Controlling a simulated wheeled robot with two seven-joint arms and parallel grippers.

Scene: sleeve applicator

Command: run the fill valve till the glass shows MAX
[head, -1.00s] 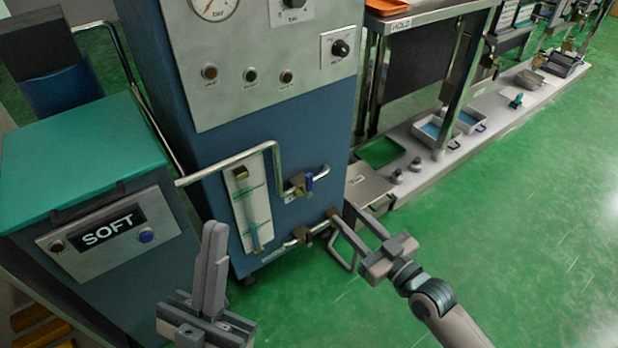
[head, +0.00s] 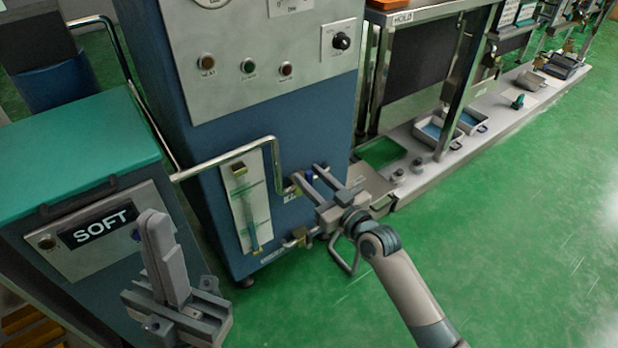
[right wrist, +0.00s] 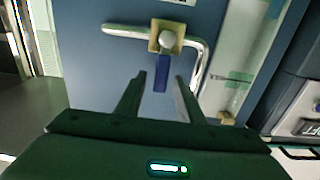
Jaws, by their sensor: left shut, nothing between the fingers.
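The sight glass (head: 246,208) is an upright tube on a pale panel with green marks on the blue cabinet's front. Its level is too small to read; part of it also shows in the right wrist view (right wrist: 238,65). Right of it, an upper valve has a brass body (right wrist: 167,36) and a blue lever (right wrist: 161,74), mostly hidden by my right gripper in the head view. A lower brass valve (head: 298,237) sits below. My right gripper (head: 309,173) is open, its fingertips either side of the lever's end, apparently not gripping it. My left gripper (head: 152,218) is shut and empty, before the SOFT unit.
The blue cabinet (head: 205,150) carries a control panel with buttons and a knob (head: 341,41). A bent pipe (head: 225,157) runs across to the teal-topped SOFT unit (head: 80,150). A bench with trays (head: 382,152) stands right of the cabinet. Green floor is clear at right.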

